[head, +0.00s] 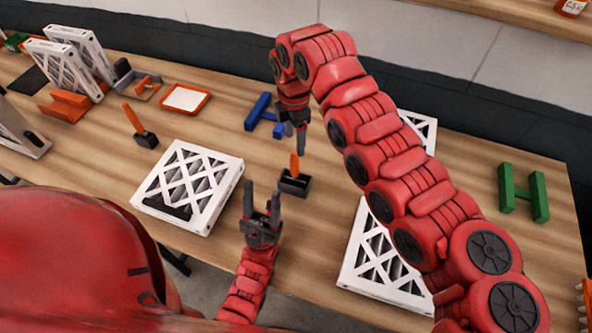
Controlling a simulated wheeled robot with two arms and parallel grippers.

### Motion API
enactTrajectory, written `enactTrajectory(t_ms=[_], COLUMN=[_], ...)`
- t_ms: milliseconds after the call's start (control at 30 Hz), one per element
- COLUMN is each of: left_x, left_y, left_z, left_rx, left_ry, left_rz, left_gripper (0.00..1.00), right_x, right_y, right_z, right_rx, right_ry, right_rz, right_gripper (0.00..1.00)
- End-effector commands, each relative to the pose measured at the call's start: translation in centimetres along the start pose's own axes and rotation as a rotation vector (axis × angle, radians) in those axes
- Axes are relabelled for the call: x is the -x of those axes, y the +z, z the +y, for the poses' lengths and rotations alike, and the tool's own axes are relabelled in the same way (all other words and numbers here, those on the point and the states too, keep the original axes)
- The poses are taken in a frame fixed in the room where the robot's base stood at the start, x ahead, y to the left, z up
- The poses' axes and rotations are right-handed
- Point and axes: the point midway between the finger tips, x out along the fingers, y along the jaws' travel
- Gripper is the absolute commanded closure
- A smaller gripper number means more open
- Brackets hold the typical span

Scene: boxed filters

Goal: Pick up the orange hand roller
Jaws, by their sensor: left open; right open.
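Two orange upright handles show in the head view, and I cannot tell which belongs to the hand roller. One orange handle (294,164) rises from a small dark holder (296,184) at the middle of the table. Another orange handle (133,117) leans from a dark block (146,140) further left. My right gripper (296,142) is open, pointing down just above the middle handle; I cannot tell if it touches. My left gripper (262,202) is open and empty, in front and to the left of the middle holder.
A white framed filter (226,186) lies left of the middle holder; another filter (352,262) lies partly under my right arm. Blue (257,112) and green (522,196) stands, an orange tray (186,98) and upright filters (88,46) are on the wooden table (90,165).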

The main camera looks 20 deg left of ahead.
Motion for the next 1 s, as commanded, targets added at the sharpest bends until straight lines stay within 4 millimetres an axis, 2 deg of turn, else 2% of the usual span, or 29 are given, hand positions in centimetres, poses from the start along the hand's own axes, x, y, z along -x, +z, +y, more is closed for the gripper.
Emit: enactTrajectory(t_ms=[33, 100, 300, 567, 833, 1000], left_x=[0.3, 0.4, 0.3, 0.4, 1.0, 1.0], left_y=[0.1, 0.1, 0.1, 0.1, 0.2, 0.2], left_z=[0.0, 0.0, 0.0, 0.0, 0.1, 0.1], left_rx=[0.0, 0.0, 0.0, 0.0, 0.0, 0.0], left_ry=[0.0, 0.0, 0.0, 0.0, 0.0, 0.0], left_rz=[0.0, 0.0, 0.0, 0.0, 0.0, 0.0], left_gripper=[0.5, 0.5, 0.5, 0.5, 0.5, 0.5], right_x=[-1.6, -3.2, -6.8, -8.5, -12.5, -13.0], right_y=[-0.1, 0.0, -0.1, 0.0, 0.2, 0.2], right_z=[-0.1, -0.1, 0.0, 0.2, 0.6, 0.7], right_rx=[-0.001, -0.001, -0.001, 0.001, -0.001, 0.0], right_ry=[-0.003, -0.004, -0.001, 0.001, 0.0, 0.004], right_rz=[0.004, 0.003, 0.003, 0.0, 0.002, 0.001], right_gripper=[0.32, 0.32, 0.32, 0.32, 0.32, 0.32])
